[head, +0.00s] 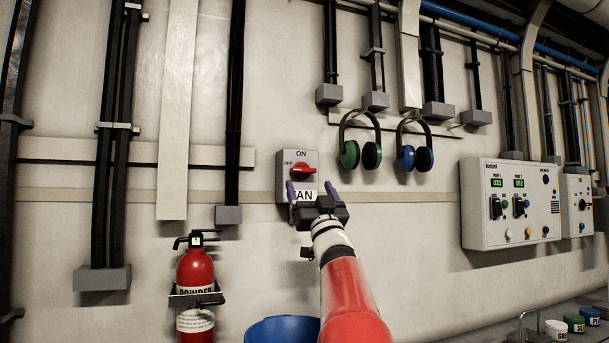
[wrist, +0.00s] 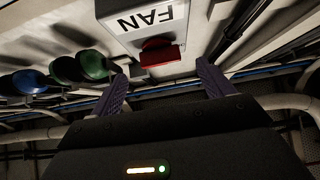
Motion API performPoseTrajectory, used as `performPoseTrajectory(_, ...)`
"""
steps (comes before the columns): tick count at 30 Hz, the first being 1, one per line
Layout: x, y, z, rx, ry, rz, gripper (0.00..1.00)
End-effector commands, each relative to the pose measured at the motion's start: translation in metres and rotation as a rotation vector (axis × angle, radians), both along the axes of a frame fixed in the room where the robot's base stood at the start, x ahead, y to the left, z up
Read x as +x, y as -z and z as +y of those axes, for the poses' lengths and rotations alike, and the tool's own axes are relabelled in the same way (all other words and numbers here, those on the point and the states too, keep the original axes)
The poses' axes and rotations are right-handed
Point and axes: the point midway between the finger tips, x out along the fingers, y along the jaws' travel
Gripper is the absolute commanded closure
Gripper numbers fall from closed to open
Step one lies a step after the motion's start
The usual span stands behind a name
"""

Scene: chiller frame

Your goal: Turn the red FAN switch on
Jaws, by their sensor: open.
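The grey FAN switch box (head: 283,170) is mounted on the wall, with ON above its red rotary knob (head: 303,168) and OFF to the knob's left. The knob lies horizontal, its grip along the OFF direction. My gripper (head: 311,188) is open and empty in front of the box's lower part, partly covering the FAN label. In the wrist view the picture is upside down; the red knob (wrist: 160,57) shows beyond and between the two purple fingers of my gripper (wrist: 163,80). No contact shows.
Green ear muffs (head: 350,154) and blue ear muffs (head: 405,158) hang right of the switch. A red fire extinguisher (head: 195,268) is at lower left, and a blue container (head: 268,331) is below. A control panel (head: 480,215) is on the right. The wall around the switch is clear.

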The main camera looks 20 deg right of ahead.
Motion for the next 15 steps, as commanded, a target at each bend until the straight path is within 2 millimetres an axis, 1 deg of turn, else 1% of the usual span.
performPoseTrajectory(1, 0.008, -0.011, 0.000, -0.002, 0.002, 0.001, 0.20)
performPoseTrajectory(6, 0.025, -0.027, -0.001, -0.001, 0.004, 0.002, 0.20)
performPoseTrajectory(10, 0.032, -0.034, 0.000, 0.000, 0.001, 0.002, 0.20)
performPoseTrajectory(15, 0.035, -0.035, 0.000, 0.001, 0.001, 0.003, 0.20)
